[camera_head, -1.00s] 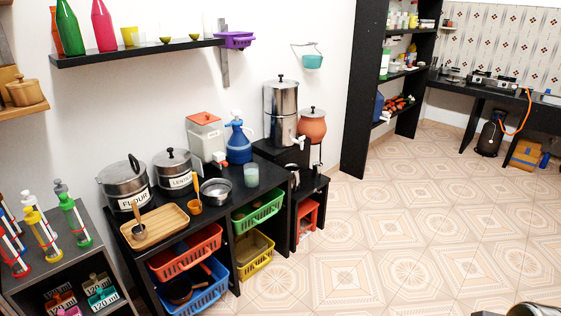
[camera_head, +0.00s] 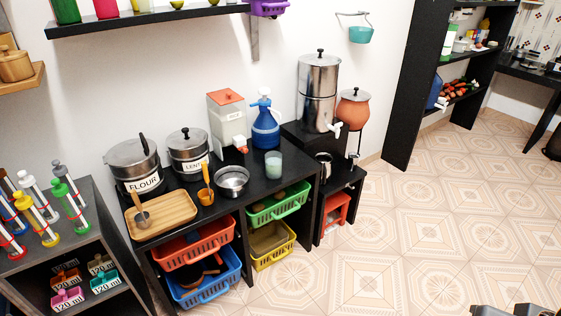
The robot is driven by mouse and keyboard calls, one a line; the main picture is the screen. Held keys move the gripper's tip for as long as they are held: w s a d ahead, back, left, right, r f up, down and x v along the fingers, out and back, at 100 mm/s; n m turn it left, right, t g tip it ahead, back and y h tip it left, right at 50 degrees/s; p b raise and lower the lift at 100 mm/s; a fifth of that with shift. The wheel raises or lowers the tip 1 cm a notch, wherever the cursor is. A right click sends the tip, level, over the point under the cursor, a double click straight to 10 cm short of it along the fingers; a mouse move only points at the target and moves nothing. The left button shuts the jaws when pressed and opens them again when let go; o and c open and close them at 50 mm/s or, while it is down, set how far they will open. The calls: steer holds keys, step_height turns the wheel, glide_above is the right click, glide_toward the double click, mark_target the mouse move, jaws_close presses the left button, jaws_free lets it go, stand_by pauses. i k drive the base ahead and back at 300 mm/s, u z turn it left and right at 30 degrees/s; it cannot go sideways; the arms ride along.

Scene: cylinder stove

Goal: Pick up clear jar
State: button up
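A small clear jar (camera_head: 274,165), like a tumbler with a pale greenish tint, stands upright near the right end of the black counter (camera_head: 236,208). It is in front of a blue pump bottle (camera_head: 265,124) and right of a metal bowl (camera_head: 232,180). A larger see-through container with an orange lid (camera_head: 228,119) stands behind it to the left. Grey parts, apparently the tip of my gripper (camera_head: 517,310), show at the bottom right edge, far from the jar and over the floor. Most of the gripper is cut off, so its opening and anything in it are hidden.
Flour and lentil pots, a wooden tray (camera_head: 161,214) and an orange cup share the counter. Coloured baskets sit below. A steel dispenser (camera_head: 319,90) and a clay pot stand to the right. A shelf (camera_head: 150,20) runs above. The tiled floor (camera_head: 410,240) in front is clear.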

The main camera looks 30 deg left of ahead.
mark_target(274, 165)
steer(key=i, duration=2.8)
steer(key=u, duration=2.75)
